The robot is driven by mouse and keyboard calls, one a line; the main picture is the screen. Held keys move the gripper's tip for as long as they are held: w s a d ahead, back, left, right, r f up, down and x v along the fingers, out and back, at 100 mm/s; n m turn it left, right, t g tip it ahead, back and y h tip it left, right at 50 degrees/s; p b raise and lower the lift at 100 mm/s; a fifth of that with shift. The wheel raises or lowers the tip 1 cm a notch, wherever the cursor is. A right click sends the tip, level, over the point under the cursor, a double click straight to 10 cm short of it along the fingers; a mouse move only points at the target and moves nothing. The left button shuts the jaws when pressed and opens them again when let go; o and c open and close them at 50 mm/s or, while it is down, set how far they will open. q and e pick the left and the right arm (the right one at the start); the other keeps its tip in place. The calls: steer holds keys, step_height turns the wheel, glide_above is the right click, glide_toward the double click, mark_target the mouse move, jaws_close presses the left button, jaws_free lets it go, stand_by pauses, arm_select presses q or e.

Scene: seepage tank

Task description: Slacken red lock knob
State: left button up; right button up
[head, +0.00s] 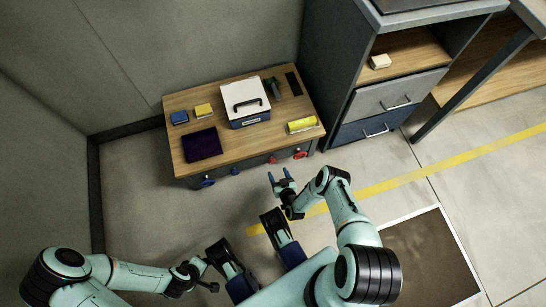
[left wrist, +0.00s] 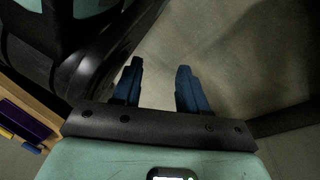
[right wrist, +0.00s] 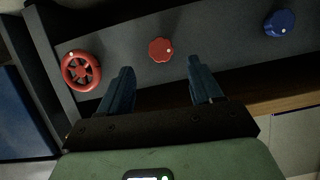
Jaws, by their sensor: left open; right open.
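The small red scalloped lock knob (right wrist: 160,49) is on the dark front panel under the bench top, and it also shows in the head view (head: 273,160). A larger red spoked handwheel (right wrist: 81,70) is beside it, to the left in the right wrist view. My right gripper (right wrist: 163,82) is open and empty. Its fingers point toward the panel, with the knob seen between and beyond the fingertips, apart from them. In the head view the right gripper (head: 280,176) is in front of the bench. My left gripper (left wrist: 159,70) is open and empty, low above the floor.
A blue knob (right wrist: 280,23) is on the same panel. A drawer cabinet (head: 385,105) stands right of the bench. Floor in front is clear.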

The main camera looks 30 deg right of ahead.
mark_target(273, 163)
steer(key=b+x, duration=0.2)
steer(key=x, duration=0.3)
steer(key=shift+w+f, duration=0.25)
arm_select(q)
steer(key=s+f+g, duration=0.2)
steer(key=s+f, duration=0.1)
steer(key=s, duration=0.3)
steer(key=shift+s+a+f+g+b, duration=0.3)
steer(key=shift+s+a+f+b, duration=0.1)
steer(key=shift+b, duration=0.05)
arm_select(e)
steer(key=shift+w+d+f, duration=0.1)
steer(key=shift+w+f, duration=0.1)
steer(key=shift+w, duration=0.35)
steer(key=c, duration=1.1)
